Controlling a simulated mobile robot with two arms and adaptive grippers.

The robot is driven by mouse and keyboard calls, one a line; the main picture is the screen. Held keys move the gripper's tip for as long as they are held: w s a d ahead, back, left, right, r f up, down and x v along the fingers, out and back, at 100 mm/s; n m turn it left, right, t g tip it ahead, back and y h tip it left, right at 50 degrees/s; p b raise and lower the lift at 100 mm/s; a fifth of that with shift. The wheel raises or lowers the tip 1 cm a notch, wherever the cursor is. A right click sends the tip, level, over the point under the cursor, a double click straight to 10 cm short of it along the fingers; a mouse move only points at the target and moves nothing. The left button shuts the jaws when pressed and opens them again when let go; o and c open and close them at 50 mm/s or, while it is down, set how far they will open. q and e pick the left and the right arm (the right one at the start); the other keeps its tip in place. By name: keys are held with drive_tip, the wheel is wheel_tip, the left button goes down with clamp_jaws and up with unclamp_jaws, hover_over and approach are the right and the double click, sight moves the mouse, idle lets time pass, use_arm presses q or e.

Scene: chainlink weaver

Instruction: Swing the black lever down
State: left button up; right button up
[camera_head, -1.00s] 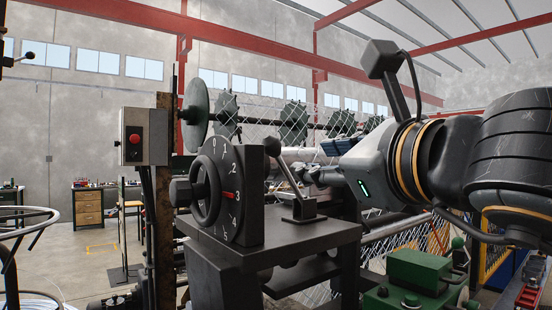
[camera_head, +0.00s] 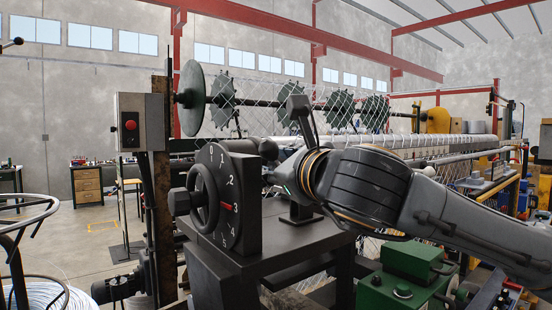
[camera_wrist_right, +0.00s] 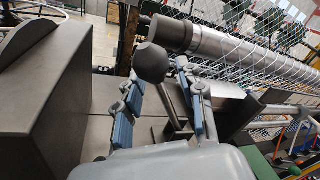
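The black lever has a round ball knob (camera_head: 268,149) and stands on a small bracket on the dark machine table; most of its rod is hidden behind my right gripper. In the right wrist view the knob (camera_wrist_right: 150,62) is large, with its rod running down to the bracket between the fingers. My right gripper (camera_head: 271,180) is just below the knob in the head view. In the wrist view its blue-padded fingers (camera_wrist_right: 158,82) are spread, one on each side of the lever. I cannot tell whether either finger touches it. My left gripper is not in view.
A black dial with red pointer and handwheel (camera_head: 229,203) stands close left of the lever. A grey box with a red button (camera_head: 131,126) is farther left. Chain-link mesh and a spiked shaft (camera_head: 288,105) are behind. A green machine part (camera_head: 403,284) is at lower right.

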clamp_jaws()
